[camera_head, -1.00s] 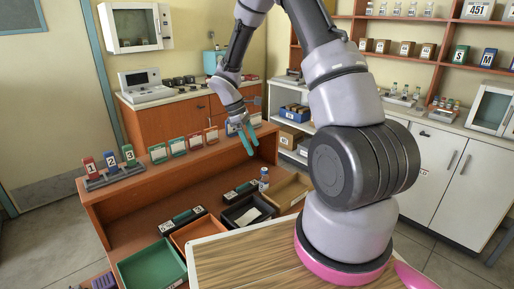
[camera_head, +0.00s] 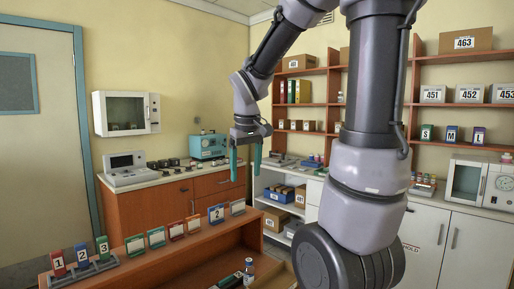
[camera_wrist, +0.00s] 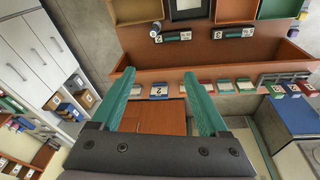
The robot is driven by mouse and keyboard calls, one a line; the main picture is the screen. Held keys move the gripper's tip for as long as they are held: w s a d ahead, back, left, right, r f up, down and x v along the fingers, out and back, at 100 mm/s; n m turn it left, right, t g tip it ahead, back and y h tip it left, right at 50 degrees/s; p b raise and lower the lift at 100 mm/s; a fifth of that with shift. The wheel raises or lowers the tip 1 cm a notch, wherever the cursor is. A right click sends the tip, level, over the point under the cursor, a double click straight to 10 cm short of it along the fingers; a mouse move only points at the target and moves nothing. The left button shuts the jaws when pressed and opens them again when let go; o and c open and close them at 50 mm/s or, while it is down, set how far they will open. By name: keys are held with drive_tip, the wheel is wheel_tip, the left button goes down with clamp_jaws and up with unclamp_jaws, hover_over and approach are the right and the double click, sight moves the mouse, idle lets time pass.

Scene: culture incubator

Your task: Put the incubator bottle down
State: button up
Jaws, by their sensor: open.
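In the wrist view, a small bottle with a dark cap (camera_wrist: 155,30) shows near the top, next to a black numbered device (camera_wrist: 178,37). My gripper (camera_head: 245,168) has two teal fingers, points down, and is open and empty. It is well above the desk and apart from the bottle. The wrist view also shows nothing between the fingers (camera_wrist: 159,74).
The orange desk (camera_head: 190,262) has a raised ledge carrying several label cards (camera_head: 157,237) and numbered blocks (camera_head: 81,258). Open trays (camera_wrist: 138,10) lie inside it. Behind are a counter (camera_head: 163,178) with instruments, and shelves with boxes. Air around my gripper is clear.

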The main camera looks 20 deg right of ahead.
drive_tip(key=s+a+r+m+t+y, duration=0.1)
drive_tip(key=s+r+m+t+y, duration=0.1)
drive_tip(key=s+r+m+t, duration=0.2)
drive_tip(key=s+r+m, duration=0.1)
drive_tip(key=s+r, duration=0.2)
drive_tip(key=s, duration=0.3)
drive_tip(key=shift+s+r, duration=0.15)
drive_tip(key=shift+r, duration=0.1)
drive_tip(key=shift+o, duration=0.5)
drive_tip(key=shift+s+a+r+m+t, duration=0.2)
drive_tip(key=shift+s+m+t, duration=0.2)
drive_tip(key=shift+s, duration=0.05)
